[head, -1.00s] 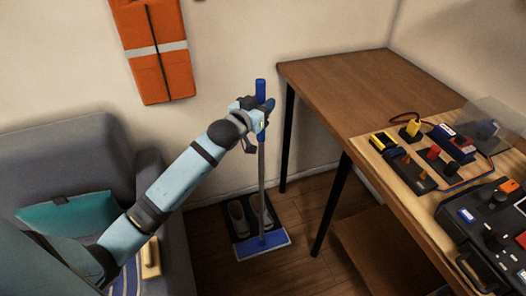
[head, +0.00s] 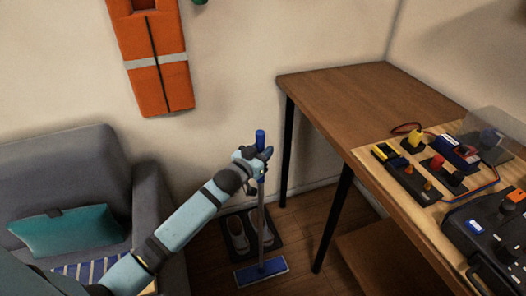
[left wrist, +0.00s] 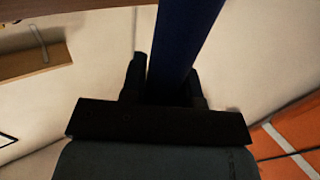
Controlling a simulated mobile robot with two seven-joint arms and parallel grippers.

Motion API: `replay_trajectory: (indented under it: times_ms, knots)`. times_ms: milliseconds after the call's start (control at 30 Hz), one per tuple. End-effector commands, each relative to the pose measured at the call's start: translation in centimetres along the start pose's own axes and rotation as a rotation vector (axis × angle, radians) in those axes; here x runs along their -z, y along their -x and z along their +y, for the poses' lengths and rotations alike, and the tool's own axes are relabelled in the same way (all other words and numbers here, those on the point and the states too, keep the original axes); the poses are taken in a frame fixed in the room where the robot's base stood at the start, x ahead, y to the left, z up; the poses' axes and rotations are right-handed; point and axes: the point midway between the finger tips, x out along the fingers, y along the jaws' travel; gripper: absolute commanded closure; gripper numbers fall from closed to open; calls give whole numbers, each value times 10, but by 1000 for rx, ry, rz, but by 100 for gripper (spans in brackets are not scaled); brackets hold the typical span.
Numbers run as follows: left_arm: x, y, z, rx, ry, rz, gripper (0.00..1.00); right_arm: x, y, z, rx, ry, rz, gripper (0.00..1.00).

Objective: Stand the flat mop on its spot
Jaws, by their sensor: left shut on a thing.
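The flat mop has a blue grip on top, a thin grey pole (head: 262,215) and a flat blue head (head: 261,271) with a pale edge. It stands close to upright in the head view. My left gripper (head: 256,160) is shut on the handle just below its blue top. In the left wrist view the dark blue handle (left wrist: 186,40) runs up between the dark fingers. The mop head is low over the wooden floor, in front of a dark shoe mat; I cannot tell whether it touches. No marked spot for the mop is clear to me. My right gripper is not in view.
A dark mat (head: 226,226) with shoes lies behind the mop. A wooden table (head: 335,92) with dark legs stands right, carrying a wiring board (head: 411,190) and a black case (head: 490,235). A grey armchair (head: 75,160) stands left. An orange wall piece (head: 155,85) hangs above.

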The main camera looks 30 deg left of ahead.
Motion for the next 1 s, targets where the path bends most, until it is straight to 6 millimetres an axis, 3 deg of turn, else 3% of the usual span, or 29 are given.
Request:
replay_trajectory:
  times_ms: [200,233,333,667,767,1000]
  knots:
    - [0,0,0,0,0,3,100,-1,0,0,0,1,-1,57]
    - [-1,0,0,0,0,0,67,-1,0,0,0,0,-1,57]
    - [-1,0,0,0,0,0,46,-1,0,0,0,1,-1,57]
    - [2,1,0,0,0,0,46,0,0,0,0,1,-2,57]
    - [1,13,0,0,0,-1,46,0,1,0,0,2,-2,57]
    - [1,63,0,0,1,-2,46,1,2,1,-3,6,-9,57]
